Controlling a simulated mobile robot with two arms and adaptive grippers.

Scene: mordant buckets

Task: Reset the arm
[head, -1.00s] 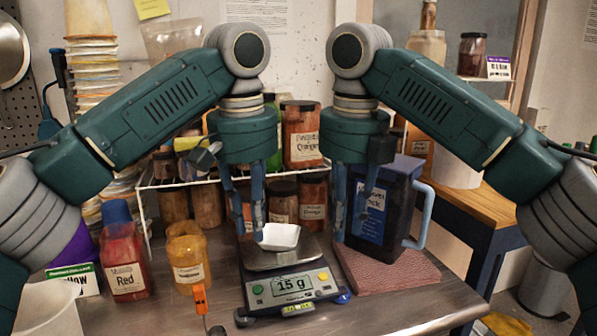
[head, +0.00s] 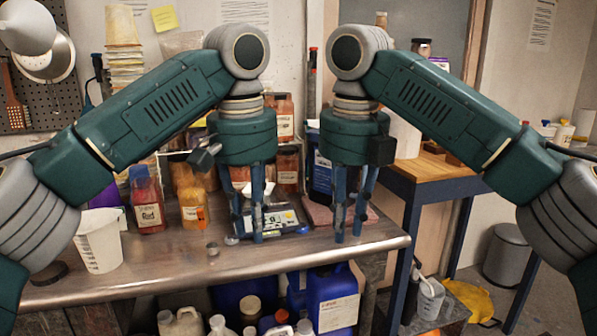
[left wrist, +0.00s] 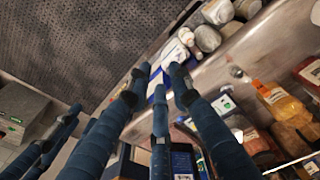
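My left gripper (head: 250,212) hangs fingers-down in front of the scale (head: 283,219) in the head view. Its fingers are spread with nothing between them, and they also show apart in the left wrist view (left wrist: 162,88). My right gripper (head: 350,212) hangs fingers-down beside it, its fingers apart and empty, in front of the red mat (head: 318,214). Both arms are bent alike, with the grippers side by side. The scale is partly hidden behind my left gripper. The dark blue jug (head: 320,178) stands behind, between the two grippers.
On the metal table (head: 150,268) stand a white beaker (head: 100,242), a red jar (head: 147,205) and an orange jar (head: 193,208) at left. Jugs and bottles (head: 333,303) sit below the table. A wooden side table (head: 425,168) is at right.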

